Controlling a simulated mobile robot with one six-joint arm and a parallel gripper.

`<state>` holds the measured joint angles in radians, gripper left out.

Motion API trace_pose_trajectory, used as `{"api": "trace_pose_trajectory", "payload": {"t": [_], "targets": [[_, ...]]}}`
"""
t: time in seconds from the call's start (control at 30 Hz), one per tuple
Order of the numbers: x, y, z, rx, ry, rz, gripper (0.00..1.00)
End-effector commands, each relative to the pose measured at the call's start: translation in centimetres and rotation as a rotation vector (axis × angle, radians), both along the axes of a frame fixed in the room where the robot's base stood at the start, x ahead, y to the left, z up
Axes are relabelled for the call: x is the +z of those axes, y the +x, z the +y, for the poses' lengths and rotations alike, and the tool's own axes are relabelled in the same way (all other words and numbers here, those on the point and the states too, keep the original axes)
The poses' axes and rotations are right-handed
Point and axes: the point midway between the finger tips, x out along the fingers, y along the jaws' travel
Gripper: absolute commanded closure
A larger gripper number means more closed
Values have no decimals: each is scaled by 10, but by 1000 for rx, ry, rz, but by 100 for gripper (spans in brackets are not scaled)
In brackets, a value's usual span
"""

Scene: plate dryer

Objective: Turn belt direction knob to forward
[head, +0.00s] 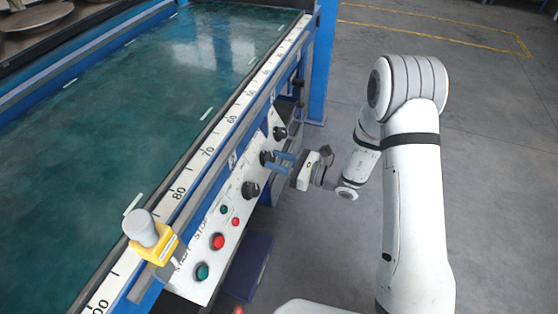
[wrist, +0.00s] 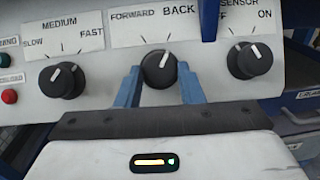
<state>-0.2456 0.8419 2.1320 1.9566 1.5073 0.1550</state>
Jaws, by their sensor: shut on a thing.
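The belt direction knob (wrist: 160,69) is round and black, under a label reading FORWARD at left and BACK at right. Its white pointer line tilts up and slightly right, on the BACK side of upright. My gripper (wrist: 159,88) has its two blue fingers on either side of this knob and is shut on it. In the head view, my gripper (head: 276,161) reaches the sloped white control panel from the right, at the middle black knob (head: 265,157). The fingers hide part of the knob's sides.
A speed knob (wrist: 62,80) sits left and a sensor knob (wrist: 250,60) right, both close to my fingers. The panel (head: 222,205) also has red and green buttons. Open floor lies right.

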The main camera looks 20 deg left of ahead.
Motion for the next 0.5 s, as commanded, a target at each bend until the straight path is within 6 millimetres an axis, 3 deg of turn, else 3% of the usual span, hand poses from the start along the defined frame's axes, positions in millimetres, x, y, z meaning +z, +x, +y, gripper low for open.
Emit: {"api": "trace_pose_trajectory", "payload": {"t": [0.5], "targets": [[-2,3,-1,70,-9,-122,89]]}}
